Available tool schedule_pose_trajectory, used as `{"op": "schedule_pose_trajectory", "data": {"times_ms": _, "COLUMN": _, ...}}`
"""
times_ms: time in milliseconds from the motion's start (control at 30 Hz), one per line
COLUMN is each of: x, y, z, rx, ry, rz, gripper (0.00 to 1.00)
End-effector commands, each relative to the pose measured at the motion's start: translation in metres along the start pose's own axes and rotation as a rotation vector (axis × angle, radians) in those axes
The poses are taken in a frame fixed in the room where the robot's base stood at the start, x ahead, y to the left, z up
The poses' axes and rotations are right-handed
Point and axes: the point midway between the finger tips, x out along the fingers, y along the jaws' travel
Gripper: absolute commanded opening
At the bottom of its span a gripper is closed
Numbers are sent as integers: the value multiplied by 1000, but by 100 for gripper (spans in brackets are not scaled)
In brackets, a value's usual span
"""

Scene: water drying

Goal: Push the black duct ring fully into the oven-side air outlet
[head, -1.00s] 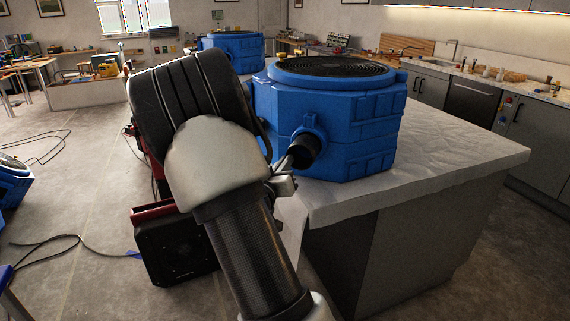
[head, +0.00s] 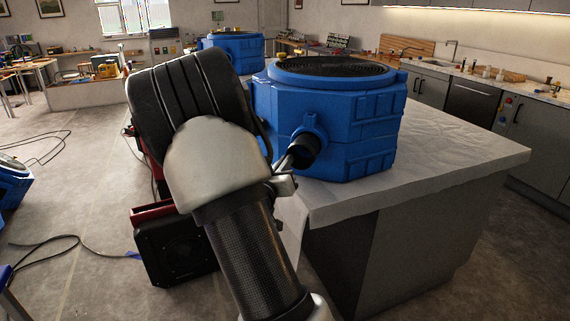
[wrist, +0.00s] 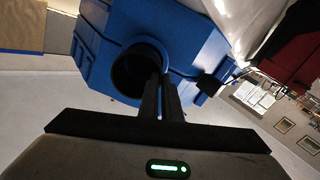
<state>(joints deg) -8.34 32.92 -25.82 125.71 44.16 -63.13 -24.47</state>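The black duct ring (head: 304,149) sticks out, tilted, from the blue collar of the air outlet (head: 314,124) on the side of the large blue unit (head: 355,122). In the wrist view the ring (wrist: 127,76) shows as a dark open mouth in the blue housing (wrist: 180,32). My gripper (wrist: 161,80) has its two dark fingers close together at the ring's right edge, seemingly one on each side of its wall. In the head view my gripper (head: 287,161) meets the ring's lower left edge. How deep the ring sits is hidden.
The blue unit stands on a cloth-covered counter (head: 450,150), close to its left edge. A black and red machine (head: 175,245) is on the floor beside my arm. A second blue unit (head: 232,48) stands behind. The floor at left has cables (head: 45,245).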

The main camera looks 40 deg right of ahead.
Motion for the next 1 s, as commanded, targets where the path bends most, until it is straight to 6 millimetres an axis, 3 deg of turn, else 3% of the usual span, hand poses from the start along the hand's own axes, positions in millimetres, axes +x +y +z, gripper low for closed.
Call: {"op": "schedule_pose_trajectory", "data": {"times_ms": 1000, "x": 19, "y": 0, "z": 0, "rx": 0, "ry": 0, "rz": 1, "gripper": 0}}
